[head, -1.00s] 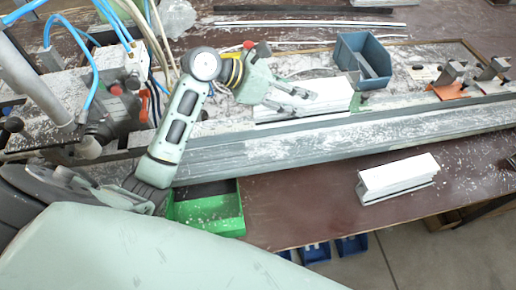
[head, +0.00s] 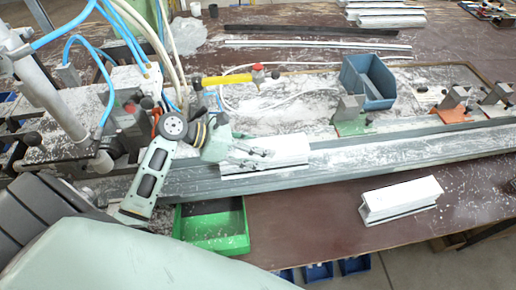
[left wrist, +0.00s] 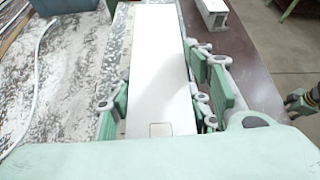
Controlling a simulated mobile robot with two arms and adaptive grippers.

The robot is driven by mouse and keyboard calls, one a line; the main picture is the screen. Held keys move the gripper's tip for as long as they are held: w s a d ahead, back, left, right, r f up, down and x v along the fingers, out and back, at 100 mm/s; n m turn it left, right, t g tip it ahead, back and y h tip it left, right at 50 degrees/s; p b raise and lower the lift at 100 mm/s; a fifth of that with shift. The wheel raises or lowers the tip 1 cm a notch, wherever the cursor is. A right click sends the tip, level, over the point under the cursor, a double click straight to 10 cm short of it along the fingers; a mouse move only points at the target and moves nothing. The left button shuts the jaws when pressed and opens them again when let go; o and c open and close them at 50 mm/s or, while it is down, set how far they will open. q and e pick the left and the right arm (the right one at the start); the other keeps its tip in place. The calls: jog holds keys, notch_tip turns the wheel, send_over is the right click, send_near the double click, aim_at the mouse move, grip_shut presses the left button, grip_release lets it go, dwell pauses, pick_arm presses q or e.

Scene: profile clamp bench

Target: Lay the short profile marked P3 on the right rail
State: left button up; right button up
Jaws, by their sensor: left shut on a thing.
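My left gripper (head: 255,157) is shut on a white profile (head: 283,150). In the left wrist view the gripper (left wrist: 158,105) has its pads on both long sides of the profile (left wrist: 158,60). In the head view the profile lies along the long grey rail (head: 350,160) and overlaps its left part; I cannot tell whether it touches. No P3 mark is readable on it. What seems to be my right gripper (left wrist: 303,101) shows small at the right edge of the left wrist view, its fingers unclear.
Another white profile (head: 402,200) lies on the brown table in front of the rail. A blue bin (head: 368,80), a green-based clamp (head: 350,116) and an orange-based clamp (head: 453,105) stand behind the rail. A green tray (head: 212,228) sits at the front left. Hoses hang at the left.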

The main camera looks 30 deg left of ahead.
pick_arm(q)
jog(key=shift+f, duration=0.35)
pick_arm(e)
jog(key=shift+d, duration=0.35)
jog(key=shift+d, duration=0.1)
pick_arm(q)
jog(key=shift+f, duration=0.35)
pick_arm(e)
jog(key=shift+w+r, duration=0.1)
jog(key=shift+r, duration=0.15)
pick_arm(q)
jog(key=shift+f, duration=0.3)
jog(key=o, duration=1.6)
pick_arm(e)
jog(key=shift+a, duration=0.25)
